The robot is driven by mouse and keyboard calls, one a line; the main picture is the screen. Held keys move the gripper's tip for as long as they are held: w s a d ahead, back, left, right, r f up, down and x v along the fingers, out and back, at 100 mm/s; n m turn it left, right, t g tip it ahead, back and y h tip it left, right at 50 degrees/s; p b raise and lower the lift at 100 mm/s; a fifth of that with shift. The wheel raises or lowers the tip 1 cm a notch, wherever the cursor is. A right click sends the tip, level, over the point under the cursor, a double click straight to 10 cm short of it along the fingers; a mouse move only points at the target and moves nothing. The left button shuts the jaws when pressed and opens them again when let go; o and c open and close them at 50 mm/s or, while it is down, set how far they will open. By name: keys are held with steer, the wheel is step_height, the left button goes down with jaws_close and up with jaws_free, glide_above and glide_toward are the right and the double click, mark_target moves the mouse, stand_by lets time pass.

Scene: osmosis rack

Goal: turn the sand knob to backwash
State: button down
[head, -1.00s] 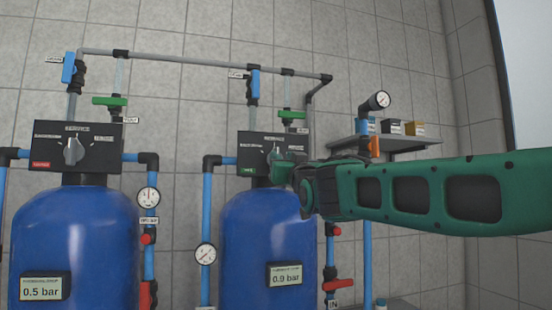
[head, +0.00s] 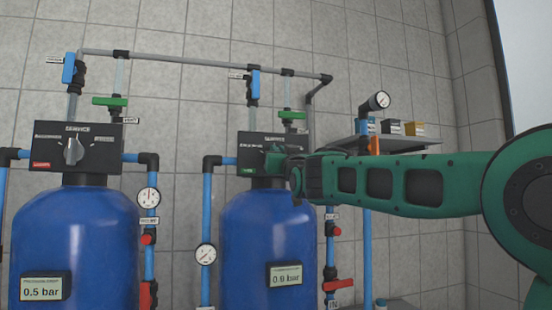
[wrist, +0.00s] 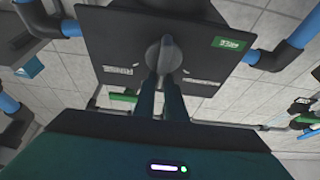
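Two black valve heads sit on blue tanks, and I cannot read which is the sand one. The right valve head (head: 247,146) has a small green label and its knob is hidden behind my gripper (head: 280,162) in the head view. In the wrist view, that grey knob (wrist: 166,53) sits mid-face, its ridge running up and down in the picture. My gripper (wrist: 162,84) has two dark green fingers, a narrow gap apart, with their tips at the knob's near end. Whether they press on it is unclear. The left knob (head: 74,151) stands free on a head with a red label.
The left tank (head: 75,240) shows 0.5 bar and the right tank (head: 245,235) 0.9 bar. Blue pipes, gauges (head: 205,254) and red valve handles (head: 339,286) flank them. A grey pipe (head: 190,60) runs overhead. A shelf (head: 405,143) with boxes hangs behind my arm.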

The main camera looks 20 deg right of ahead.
steer(key=shift+w+f, duration=0.15)
steer(key=shift+f, duration=0.25)
